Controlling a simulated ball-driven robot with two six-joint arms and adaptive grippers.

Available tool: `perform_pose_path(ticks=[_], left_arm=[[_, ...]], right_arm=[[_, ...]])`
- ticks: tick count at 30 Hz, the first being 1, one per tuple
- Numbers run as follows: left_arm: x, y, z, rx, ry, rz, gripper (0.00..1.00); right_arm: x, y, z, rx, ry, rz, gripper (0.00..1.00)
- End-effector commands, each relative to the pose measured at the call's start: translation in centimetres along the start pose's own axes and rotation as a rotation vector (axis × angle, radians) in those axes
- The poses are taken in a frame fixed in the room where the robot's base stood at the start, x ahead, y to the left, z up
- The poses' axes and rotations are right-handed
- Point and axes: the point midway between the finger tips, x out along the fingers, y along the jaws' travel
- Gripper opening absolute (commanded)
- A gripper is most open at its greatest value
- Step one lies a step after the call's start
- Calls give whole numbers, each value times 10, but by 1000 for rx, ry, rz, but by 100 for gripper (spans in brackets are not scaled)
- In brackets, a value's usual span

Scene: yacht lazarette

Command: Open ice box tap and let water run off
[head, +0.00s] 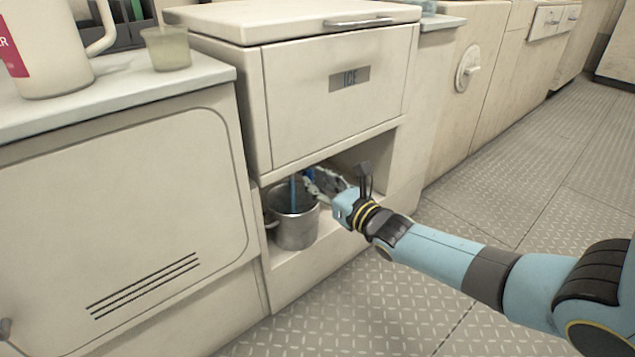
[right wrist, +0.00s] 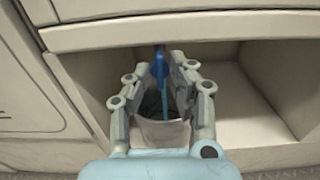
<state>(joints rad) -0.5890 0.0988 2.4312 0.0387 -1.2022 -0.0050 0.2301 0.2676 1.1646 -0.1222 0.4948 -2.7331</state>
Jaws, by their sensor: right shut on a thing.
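The ice box (head: 335,100), a cream cabinet with an "ICE" label, stands over an open recess. My right gripper (head: 313,181) reaches into the recess and is shut on the blue tap (right wrist: 160,68), whose outlet is partly hidden by the fingers. A thin blue stream (head: 293,192) runs straight down below the tap into the metal pot (head: 296,229); it also shows in the right wrist view (right wrist: 165,104). The pot stands upright on the recess floor; its inside is mostly hidden. My left gripper is not in view.
A counter (head: 120,100) at left holds a white jug (head: 50,55) and a small cup (head: 168,48). The recess floor (right wrist: 245,133) right of the pot is clear. Lockers line the right side, and the patterned metal floor (head: 510,205) is free.

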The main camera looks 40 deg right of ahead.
Motion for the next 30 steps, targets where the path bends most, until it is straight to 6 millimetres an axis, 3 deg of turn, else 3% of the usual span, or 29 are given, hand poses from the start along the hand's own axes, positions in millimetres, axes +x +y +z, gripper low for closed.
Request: perform_pose_path(ticks=[6, 7, 8, 18, 23, 30], left_arm=[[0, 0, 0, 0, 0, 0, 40], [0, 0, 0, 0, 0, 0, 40], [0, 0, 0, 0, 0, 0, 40], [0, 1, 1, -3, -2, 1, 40], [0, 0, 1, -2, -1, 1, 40], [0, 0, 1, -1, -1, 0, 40]], right_arm=[[-2, 0, -3, 1, 5, -1, 0], [-2, 0, -3, 1, 5, -1, 25], [-1, 0, -2, 1, 5, -1, 29], [-5, 0, -1, 1, 3, 0, 30], [-30, 0, -2, 2, 5, 0, 30], [-84, 0, -2, 1, 6, 1, 30]])
